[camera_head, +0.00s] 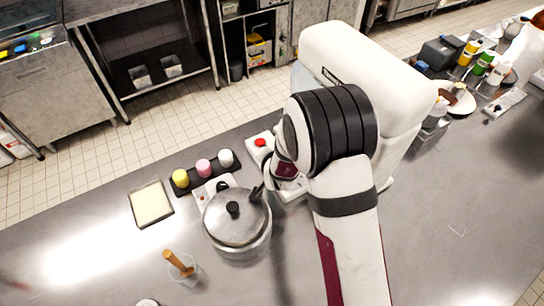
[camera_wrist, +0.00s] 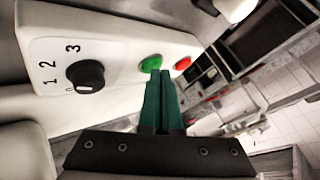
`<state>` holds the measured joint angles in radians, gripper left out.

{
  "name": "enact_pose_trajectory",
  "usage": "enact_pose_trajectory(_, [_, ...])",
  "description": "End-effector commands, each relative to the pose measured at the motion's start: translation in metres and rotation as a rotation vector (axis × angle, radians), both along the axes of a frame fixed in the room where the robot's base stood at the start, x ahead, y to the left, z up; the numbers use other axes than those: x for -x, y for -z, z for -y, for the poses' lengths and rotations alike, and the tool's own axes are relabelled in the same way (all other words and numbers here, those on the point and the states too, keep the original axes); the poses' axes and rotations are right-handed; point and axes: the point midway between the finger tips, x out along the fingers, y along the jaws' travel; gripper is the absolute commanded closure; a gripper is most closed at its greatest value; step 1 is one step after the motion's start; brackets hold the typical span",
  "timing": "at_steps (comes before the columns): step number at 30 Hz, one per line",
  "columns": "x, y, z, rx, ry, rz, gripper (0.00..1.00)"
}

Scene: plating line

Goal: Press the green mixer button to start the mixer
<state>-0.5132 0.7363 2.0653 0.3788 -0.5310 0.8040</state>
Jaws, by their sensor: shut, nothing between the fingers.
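The green mixer button (camera_wrist: 150,63) is round and sits on a white panel in the wrist view. A red button (camera_wrist: 182,63) is just right of it. My gripper (camera_wrist: 162,78) has its green fingers shut together and empty. The fingertips are at the lower right edge of the green button in the picture; whether they touch it I cannot tell. In the head view my arm hides the green button and the gripper.
A black dial (camera_wrist: 85,76) with numbers is on the same panel. In the head view a lidded steel pot (camera_head: 238,222), a dark tray of colored jars (camera_head: 190,187), and a pale square tray (camera_head: 151,204) stand left of my arm. A red button (camera_head: 260,143) on a white base is close to it.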

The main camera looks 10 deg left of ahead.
Motion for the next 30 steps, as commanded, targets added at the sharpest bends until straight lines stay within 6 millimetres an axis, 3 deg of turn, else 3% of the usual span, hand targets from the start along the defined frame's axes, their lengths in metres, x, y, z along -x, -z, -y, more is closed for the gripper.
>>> enact_pose_trajectory(5, [-0.002, -0.006, 0.000, -0.003, 0.003, 0.004, 1.00])
enact_pose_trajectory(18, [-0.003, -0.049, 0.000, -0.005, 0.004, 0.007, 1.00])
enact_pose_trajectory(30, [-0.002, -0.053, 0.000, -0.005, 0.003, 0.006, 1.00])
